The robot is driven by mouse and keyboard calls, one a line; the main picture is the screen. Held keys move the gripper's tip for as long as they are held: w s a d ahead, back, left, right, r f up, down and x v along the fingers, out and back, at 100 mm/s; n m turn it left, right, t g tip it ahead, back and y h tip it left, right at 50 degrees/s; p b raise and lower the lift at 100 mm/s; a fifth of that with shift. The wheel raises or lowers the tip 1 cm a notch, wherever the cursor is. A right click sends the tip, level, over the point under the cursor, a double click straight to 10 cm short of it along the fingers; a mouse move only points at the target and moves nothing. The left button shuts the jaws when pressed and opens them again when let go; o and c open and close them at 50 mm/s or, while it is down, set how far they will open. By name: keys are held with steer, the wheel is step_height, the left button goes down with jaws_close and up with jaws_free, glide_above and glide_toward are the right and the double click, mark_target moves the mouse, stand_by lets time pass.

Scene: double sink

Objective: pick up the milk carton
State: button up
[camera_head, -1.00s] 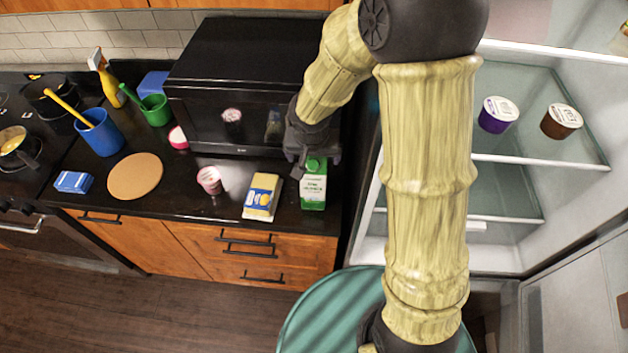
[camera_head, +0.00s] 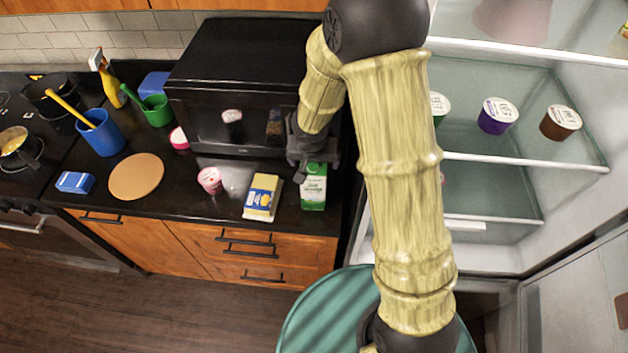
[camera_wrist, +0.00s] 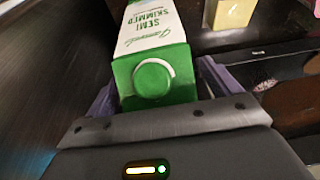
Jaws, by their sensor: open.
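The milk carton (camera_head: 313,190) is green and white and stands upright on the black counter, at its right end in front of the microwave. My gripper (camera_head: 312,164) is at the carton's top in the head view. In the wrist view the carton (camera_wrist: 153,70) shows its green top with a round cap and the words "semi skimmed". My gripper (camera_wrist: 158,100) is open, with one finger on each side of the carton's top. Whether the fingers touch the carton cannot be told. The carton's lower part is out of the wrist view.
A yellow-topped packet (camera_head: 262,196) and a pink-white cup (camera_head: 210,180) stand left of the carton. The black microwave (camera_head: 240,90) is close behind. An open fridge (camera_head: 500,190) with several pots is on the right. The counter's front edge (camera_head: 200,218) is near.

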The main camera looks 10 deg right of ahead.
steer(key=shift+d, duration=0.15)
steer(key=shift+c, duration=0.2)
steer(key=shift+s+a, duration=0.1)
steer(key=shift+a, duration=0.1)
steer(key=c, duration=0.7)
steer(key=shift+r, duration=0.1)
jaws_close()
steer(key=shift+d, duration=0.1)
steer(key=shift+r, duration=0.25)
step_height(320, 180, up, 10)
steer(key=shift+f+p, duration=0.25)
steer(key=shift+p, duration=0.35)
